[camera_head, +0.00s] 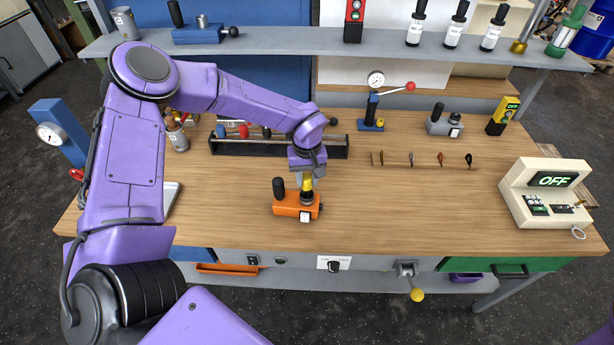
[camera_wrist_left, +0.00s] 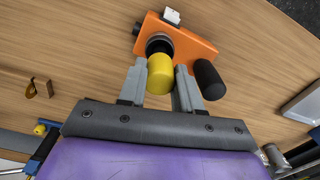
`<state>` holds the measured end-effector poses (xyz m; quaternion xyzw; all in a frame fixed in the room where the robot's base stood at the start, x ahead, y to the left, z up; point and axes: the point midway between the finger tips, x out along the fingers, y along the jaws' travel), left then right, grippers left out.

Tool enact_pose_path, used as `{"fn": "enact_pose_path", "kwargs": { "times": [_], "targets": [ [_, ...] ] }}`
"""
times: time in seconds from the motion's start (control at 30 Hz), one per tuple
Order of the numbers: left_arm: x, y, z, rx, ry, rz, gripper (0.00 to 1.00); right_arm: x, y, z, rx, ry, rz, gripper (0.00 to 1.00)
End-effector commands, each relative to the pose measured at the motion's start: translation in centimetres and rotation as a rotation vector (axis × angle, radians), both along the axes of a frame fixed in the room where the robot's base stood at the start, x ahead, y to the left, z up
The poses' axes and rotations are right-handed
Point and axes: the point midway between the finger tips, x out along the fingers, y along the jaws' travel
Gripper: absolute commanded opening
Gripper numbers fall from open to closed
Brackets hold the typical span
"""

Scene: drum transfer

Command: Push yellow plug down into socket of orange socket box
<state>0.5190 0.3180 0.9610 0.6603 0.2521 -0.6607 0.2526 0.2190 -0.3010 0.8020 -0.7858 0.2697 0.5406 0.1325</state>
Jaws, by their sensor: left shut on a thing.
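The orange socket box (camera_head: 288,209) sits on the wooden bench, with a black knob (camera_head: 279,188) at its left and a black round socket (camera_head: 307,197) at its right. The yellow plug (camera_head: 307,184) stands over that socket, seemingly upright. My left gripper (camera_head: 306,177) comes down from above and is shut on the plug. In the left wrist view the yellow plug (camera_wrist_left: 161,76) is between the two grey fingers, in line with the black socket ring on the orange box (camera_wrist_left: 193,44). How deep the plug sits cannot be told. My right gripper is out of view.
A black rack (camera_head: 225,147) with tools stands behind. A gauge press (camera_head: 371,115) and a row of small hooks (camera_head: 440,160) are further right. A white box reading OFF (camera_head: 520,190) stands at the right edge. The bench right of the socket box is clear.

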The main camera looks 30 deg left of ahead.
Motion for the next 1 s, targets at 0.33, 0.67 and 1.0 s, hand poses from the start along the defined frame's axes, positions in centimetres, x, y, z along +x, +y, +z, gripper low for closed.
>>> {"fn": "enact_pose_path", "kwargs": {
  "times": [0.33,0.67,1.0],
  "targets": [
    [0.0,0.0,-1.0,0.001,-0.001,0.000,0.03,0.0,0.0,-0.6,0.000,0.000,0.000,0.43],
    [0.0,0.0,-1.8,0.000,0.000,0.000,0.03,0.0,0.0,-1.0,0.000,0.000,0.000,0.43],
    [0.0,0.0,-2.2,0.000,0.000,0.000,0.63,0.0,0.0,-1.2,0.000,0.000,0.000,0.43]
  ]
}}
